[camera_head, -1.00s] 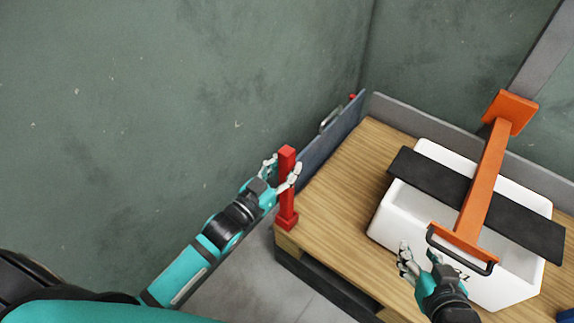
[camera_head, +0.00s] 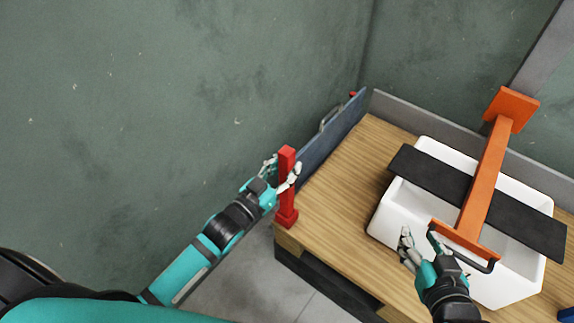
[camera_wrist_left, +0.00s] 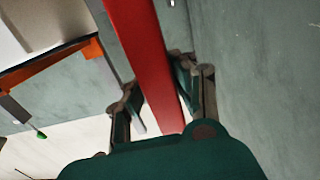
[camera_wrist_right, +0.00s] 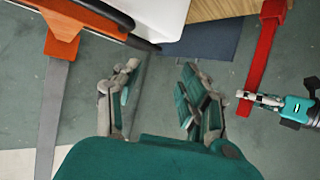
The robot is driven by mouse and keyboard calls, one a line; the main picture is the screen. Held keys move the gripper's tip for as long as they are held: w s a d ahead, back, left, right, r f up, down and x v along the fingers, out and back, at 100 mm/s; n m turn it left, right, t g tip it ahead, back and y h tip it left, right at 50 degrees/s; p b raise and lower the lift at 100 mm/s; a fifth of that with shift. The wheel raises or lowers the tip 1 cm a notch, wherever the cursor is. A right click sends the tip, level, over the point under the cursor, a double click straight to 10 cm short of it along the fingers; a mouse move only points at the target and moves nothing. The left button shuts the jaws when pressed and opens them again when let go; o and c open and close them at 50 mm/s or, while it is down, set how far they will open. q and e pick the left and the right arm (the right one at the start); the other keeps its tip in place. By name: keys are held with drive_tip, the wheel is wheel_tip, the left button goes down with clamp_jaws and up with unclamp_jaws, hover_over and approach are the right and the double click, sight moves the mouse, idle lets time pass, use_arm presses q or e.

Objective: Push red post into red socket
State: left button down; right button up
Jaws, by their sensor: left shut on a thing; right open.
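The red post (camera_head: 287,190) stands upright at the near left corner of the wooden table, with a wider red foot (camera_head: 288,219) at its bottom. My left gripper (camera_head: 283,169) is shut on the post's upper part. In the left wrist view the post (camera_wrist_left: 146,55) runs between the fingers. The post also shows in the right wrist view (camera_wrist_right: 263,50). My right gripper (camera_head: 419,235) is open and empty, near the white tub's front and the orange press's black handle (camera_head: 460,250). I cannot tell whether the red foot is the socket or part of the post.
The wooden table (camera_head: 335,205) is clear between the post and the white tub (camera_head: 392,212). A black board (camera_head: 420,173) and an orange press arm (camera_head: 482,180) lie over the tub. A dark panel (camera_head: 333,140) with a handle stands along the left edge, with a small red piece (camera_head: 353,94) beyond.

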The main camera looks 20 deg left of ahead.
use_arm(q)
drive_tip(key=shift+f, duration=0.3)
use_arm(e)
drive_tip(key=shift+w+a+r+t, duration=0.2)
drive_tip(key=shift+w+r+t, duration=0.2)
drive_tip(key=shift+r, duration=0.2)
drive_tip(key=shift+r, duration=0.1)
use_arm(q)
drive_tip(key=shift+f+b, duration=0.25)
drive_tip(key=shift+b, duration=0.05)
use_arm(e)
drive_tip(key=shift+w+a+r+t, duration=0.1)
drive_tip(key=shift+w+r+t, duration=0.15)
drive_tip(key=shift+r+t, duration=0.1)
use_arm(q)
drive_tip(key=shift+f+b, duration=0.3)
drive_tip(key=shift+f, duration=0.25)
use_arm(e)
drive_tip(key=shift+w+a+r+t+y, duration=0.15)
drive_tip(key=shift+w+r+t+y, duration=0.1)
drive_tip(key=shift+r+t, duration=0.25)
drive_tip(key=shift+w+a+r+t+y, duration=0.15)
drive_tip(key=shift+r+t+y, duration=0.1)
drive_tip(key=shift+r, duration=0.4)
use_arm(q)
drive_tip(key=c, duration=1)
unclamp_jaws()
use_arm(e)
drive_tip(key=shift+r, duration=0.15)
